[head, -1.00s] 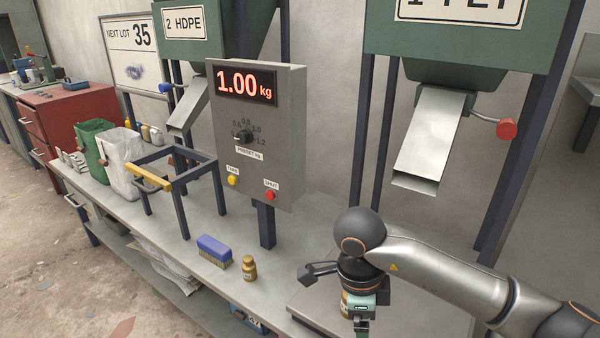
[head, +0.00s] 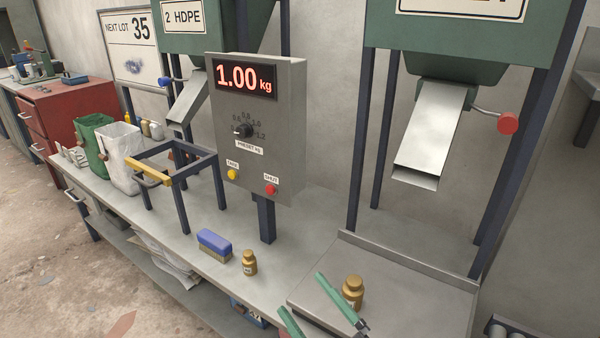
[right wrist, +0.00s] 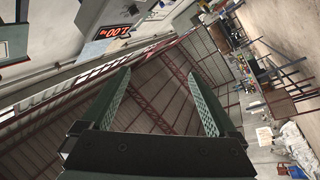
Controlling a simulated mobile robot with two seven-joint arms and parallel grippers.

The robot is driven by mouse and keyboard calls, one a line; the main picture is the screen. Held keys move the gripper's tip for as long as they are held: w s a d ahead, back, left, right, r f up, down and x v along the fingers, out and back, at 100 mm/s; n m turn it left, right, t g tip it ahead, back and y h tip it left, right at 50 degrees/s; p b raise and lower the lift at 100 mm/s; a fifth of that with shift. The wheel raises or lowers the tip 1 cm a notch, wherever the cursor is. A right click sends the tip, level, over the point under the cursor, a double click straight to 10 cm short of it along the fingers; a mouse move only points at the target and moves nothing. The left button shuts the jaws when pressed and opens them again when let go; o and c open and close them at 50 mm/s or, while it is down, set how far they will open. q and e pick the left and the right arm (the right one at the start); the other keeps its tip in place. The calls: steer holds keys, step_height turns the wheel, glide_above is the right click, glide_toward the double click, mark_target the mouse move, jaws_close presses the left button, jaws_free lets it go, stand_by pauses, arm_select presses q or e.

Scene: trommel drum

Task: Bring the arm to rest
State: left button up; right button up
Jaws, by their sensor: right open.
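My right gripper (head: 302,292) shows at the bottom edge of the head view, its two green fingers spread apart. It also shows in the right wrist view (right wrist: 162,85), open and with nothing between the fingers; the roof lies beyond them. The rest of my right arm is out of the head view. A large brass weight (head: 352,292) stands upright on the steel scale platform (head: 420,287), just beyond one finger in the picture and not held. My left gripper is not in view.
The control box (head: 258,130) reads 1.00 kg. A dark frame (head: 185,165), green bag (head: 92,137) and white bag (head: 121,155) stand left. A chute (head: 430,130) hangs above the platform.

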steer(key=s+d+f+m+g+h, duration=0.2)
steer(key=s+d+f+m+h, duration=0.15)
steer(key=f, duration=0.45)
steer(key=s+d+f+m+g+h, duration=0.3)
steer(key=s+d+f+m, duration=0.15)
steer(key=f, duration=0.35)
steer(key=s+d+f+m+g+h, duration=0.25)
steer(key=d+f+m, duration=0.2)
steer(key=f, duration=0.35)
arm_select(q)
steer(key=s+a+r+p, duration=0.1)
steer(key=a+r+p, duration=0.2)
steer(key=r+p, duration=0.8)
steer(key=p, duration=0.3)
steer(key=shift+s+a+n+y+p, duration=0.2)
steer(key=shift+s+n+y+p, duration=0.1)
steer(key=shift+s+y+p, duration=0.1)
arm_select(e)
steer(key=s+d+r+m+h, duration=0.1)
steer(key=s+d+r, duration=0.2)
steer(key=r, duration=0.6)
steer(key=shift+s+r+m+h, duration=0.2)
steer(key=shift+s+m+h, duration=0.2)
steer(key=shift+s, duration=0.15)
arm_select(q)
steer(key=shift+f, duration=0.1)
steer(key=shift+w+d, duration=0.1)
